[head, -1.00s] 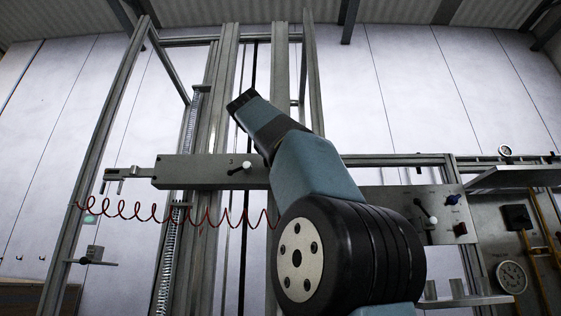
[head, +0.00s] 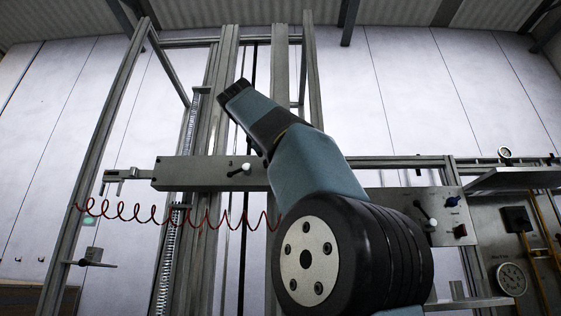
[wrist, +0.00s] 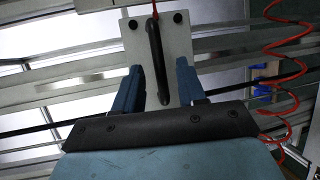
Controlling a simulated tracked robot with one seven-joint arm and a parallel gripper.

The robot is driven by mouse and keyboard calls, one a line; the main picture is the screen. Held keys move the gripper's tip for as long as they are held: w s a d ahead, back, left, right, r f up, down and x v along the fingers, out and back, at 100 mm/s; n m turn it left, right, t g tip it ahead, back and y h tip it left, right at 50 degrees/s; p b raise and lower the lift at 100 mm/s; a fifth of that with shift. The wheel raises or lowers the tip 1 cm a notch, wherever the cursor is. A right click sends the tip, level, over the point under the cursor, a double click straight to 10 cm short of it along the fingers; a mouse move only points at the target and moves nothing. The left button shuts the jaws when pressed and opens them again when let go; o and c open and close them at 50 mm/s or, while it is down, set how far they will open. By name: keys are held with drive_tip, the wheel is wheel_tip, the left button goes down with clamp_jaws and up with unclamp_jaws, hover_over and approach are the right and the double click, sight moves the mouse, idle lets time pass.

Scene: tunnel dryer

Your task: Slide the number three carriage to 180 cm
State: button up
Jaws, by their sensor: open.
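The number three carriage (head: 205,173) is a grey horizontal bar with a small "3" and a white-knobbed lever (head: 246,168), set across the vertical posts in the head view. My arm hides its right part. In the wrist view my gripper (wrist: 159,67) is open, its two blue fingers on either side of a black bar handle (wrist: 154,45). The handle is fixed to a pale plate (wrist: 180,38). Whether the fingers touch it, and whether this plate belongs to the number three carriage, I cannot tell. No 180 cm mark is readable.
A red coiled hose (head: 150,216) hangs below the bar and also shows at the right of the wrist view (wrist: 270,75). A panel with levers and knobs (head: 440,228), a shelf (head: 510,180) and a dial (head: 511,279) stand at the right.

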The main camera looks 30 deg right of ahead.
drive_tip(key=v, duration=1)
idle(0.3)
drive_tip(key=w+a+f+y, duration=0.2)
drive_tip(key=f+y, duration=0.1)
drive_tip(key=f, duration=1.1)
drive_tip(key=w+a+f+y, duration=0.15)
drive_tip(key=f+y, duration=0.25)
drive_tip(key=f, duration=1)
drive_tip(key=s+a+f+m+g+y, duration=0.1)
drive_tip(key=s+f, duration=0.3)
drive_tip(key=f, duration=0.8)
drive_tip(key=s+a+f+m+y, duration=0.2)
drive_tip(key=s+f+m+y, duration=0.1)
drive_tip(key=f, duration=1)
drive_tip(key=s+a+f+m+g+y, duration=0.1)
drive_tip(key=s+f, duration=0.5)
drive_tip(key=f, duration=0.6)
drive_tip(key=shift+f+m+g+y, duration=0.35)
drive_tip(key=shift+m+y, duration=0.45)
drive_tip(key=shift+m, duration=0.3)
drive_tip(key=shift+a, duration=0.15)
